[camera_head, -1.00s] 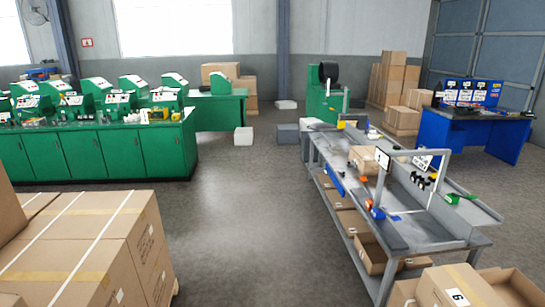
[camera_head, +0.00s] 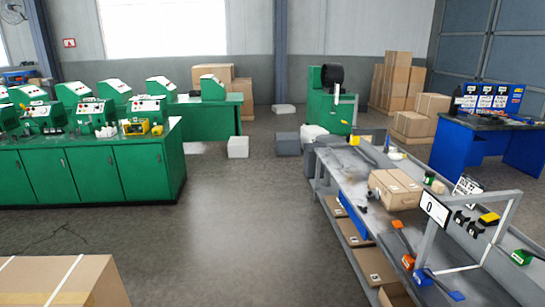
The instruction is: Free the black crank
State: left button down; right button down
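I cannot pick out a black crank for certain. Small dark items (camera_head: 467,224) sit by the grey frame on the grey workbench (camera_head: 345,175) at the right, too small to identify. Several green crimper machines (camera_head: 97,112) with sloped white tops stand in rows on green cabinets (camera_head: 92,172) at the left; any cranks on them are too small to tell. A green machine (camera_head: 330,102) with a black round part (camera_head: 332,73) stands at the back. Neither of my grippers is in view.
A cardboard box (camera_head: 75,283) is close at the lower left. The concrete floor (camera_head: 245,240) between cabinets and workbench is clear. A white box (camera_head: 238,147) and grey bins (camera_head: 287,142) stand further back. A blue workbench (camera_head: 473,148) stands at the far right.

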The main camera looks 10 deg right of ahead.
aim_at(359, 206)
jog(key=i+z, duration=0.15)
jog(key=i, duration=0.7)
jog(key=i+j+z, duration=0.1)
jog(key=i, duration=0.7)
jog(key=i+j+z, duration=0.1)
jog(key=i+z, duration=0.4)
jog(key=i, duration=1)
